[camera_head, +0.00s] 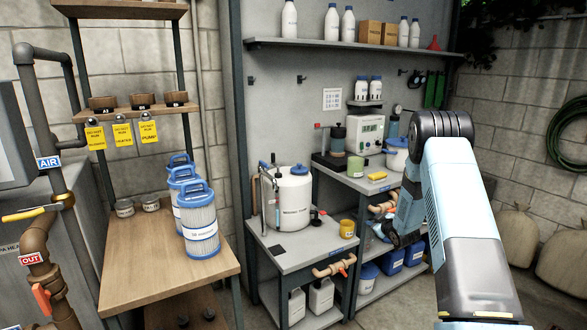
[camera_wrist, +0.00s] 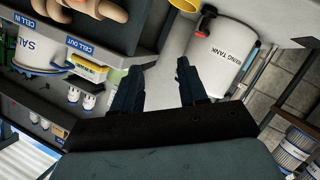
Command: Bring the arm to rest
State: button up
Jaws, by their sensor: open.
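My arm (camera_head: 455,200) rises at the right of the head view and bends at a dark joint near the top. Its far end hangs down in front of the right bench, with my gripper (camera_head: 392,238) partly hidden behind the light blue link. In the wrist view my gripper (camera_wrist: 157,85) shows two dark fingers spread apart. Nothing is between them. The wrist picture is turned over, with a white dosing tank (camera_wrist: 222,65) beyond the right finger.
The dosing tank (camera_head: 288,198) stands on a low grey bench (camera_head: 290,258) beside a yellow jar (camera_head: 347,229). Blue-topped filter cartridges (camera_head: 200,225) stand on a wooden table (camera_head: 150,265) at left. Blue containers (camera_head: 392,262) sit under the right bench. Sacks (camera_head: 518,238) lean at the right wall.

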jog(key=s+r+m+g+h, duration=0.1)
jog(key=s+r+m+h, duration=0.15)
jog(key=r, duration=0.65)
jog(key=s+r+m+h, duration=0.1)
jog(key=s+r, duration=0.3)
jog(key=r, duration=0.6)
jog(key=s+a+r+m+g, duration=0.2)
jog(key=s+r, duration=0.9)
jog(key=s, duration=0.1)
jog(key=s+a+r+m+g, duration=0.1)
jog(key=s+a, duration=0.1)
jog(key=s, duration=1.1)
jog(key=s+a+r+m+g, duration=0.1)
jog(key=s+a+r+g, duration=0.1)
jog(key=s, duration=1.1)
jog(key=s+a+r+m+g, duration=0.2)
jog(key=s+a, duration=0.1)
jog(key=s, duration=1)
jog(key=shift+s+a, duration=0.3)
jog(key=shift+s, duration=0.1)
jog(key=shift+y, duration=0.25)
dwell(0.4)
